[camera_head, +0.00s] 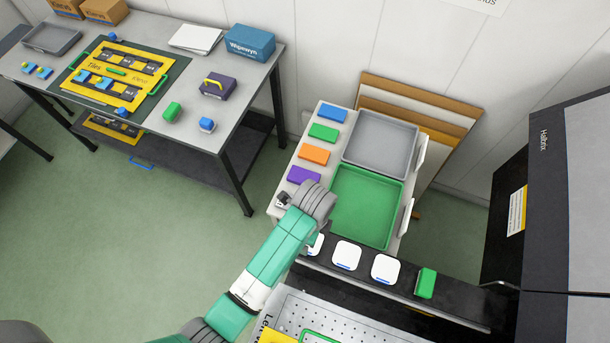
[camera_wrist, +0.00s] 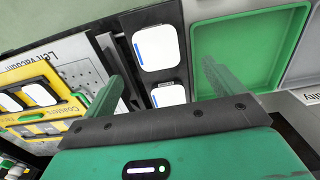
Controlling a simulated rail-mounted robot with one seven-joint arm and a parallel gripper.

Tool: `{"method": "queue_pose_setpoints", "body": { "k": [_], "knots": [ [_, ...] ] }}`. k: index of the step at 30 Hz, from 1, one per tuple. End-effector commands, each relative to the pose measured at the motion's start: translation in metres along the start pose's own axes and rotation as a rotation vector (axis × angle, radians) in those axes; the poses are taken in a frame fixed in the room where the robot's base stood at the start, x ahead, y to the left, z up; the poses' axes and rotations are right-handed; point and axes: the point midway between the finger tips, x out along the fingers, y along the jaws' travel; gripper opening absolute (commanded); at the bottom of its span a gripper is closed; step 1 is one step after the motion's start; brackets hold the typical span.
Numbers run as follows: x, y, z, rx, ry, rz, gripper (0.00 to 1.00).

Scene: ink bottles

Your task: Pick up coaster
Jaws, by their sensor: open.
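White rounded-square pieces with a blue stripe, which look like the coasters, lie in a row on a black shelf. In the head view I see a middle one (camera_head: 347,254), a right one (camera_head: 386,268), and a left one (camera_head: 316,244) partly hidden by my arm. The wrist view shows a larger, nearer coaster (camera_wrist: 158,46) and a second one (camera_wrist: 168,95) partly cut off by my gripper. My gripper (camera_wrist: 162,65) is open and empty, its green fingers on either side of the coasters in that picture. Their height above the shelf is unclear.
A green tray (camera_head: 366,206) and a grey tray (camera_head: 381,140) are beside the shelf. A green block (camera_head: 426,283) stands at its right. A perforated plate (camera_head: 345,318) and a yellow tray (camera_wrist: 40,95) with white pieces lie nearby. A dark cabinet (camera_head: 567,190) is at right.

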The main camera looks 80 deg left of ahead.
Motion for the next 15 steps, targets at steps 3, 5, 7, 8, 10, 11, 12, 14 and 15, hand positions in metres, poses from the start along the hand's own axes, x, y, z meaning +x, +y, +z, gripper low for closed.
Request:
{"method": "queue_pose_setpoints", "body": {
  "k": [3,5,7,8,10,11,12,14,15],
  "knots": [
    [0.005,0.000,0.000,0.000,0.000,-0.001,0.93],
    [0.013,-0.001,0.000,-0.001,0.000,-0.001,0.93],
    [0.022,-0.001,0.000,-0.002,0.000,-0.002,0.93],
    [0.024,-0.001,0.000,-0.002,0.000,-0.003,0.93],
    [0.026,-0.001,0.000,-0.002,0.001,-0.005,0.93],
    [0.027,-0.001,0.001,-0.002,0.001,-0.004,0.93],
    [0.032,0.000,0.002,-0.003,0.000,-0.003,0.93],
    [0.043,0.001,0.004,-0.004,0.000,-0.002,0.93],
    [0.051,0.001,0.006,-0.005,0.000,-0.002,0.93]
  ]
}}
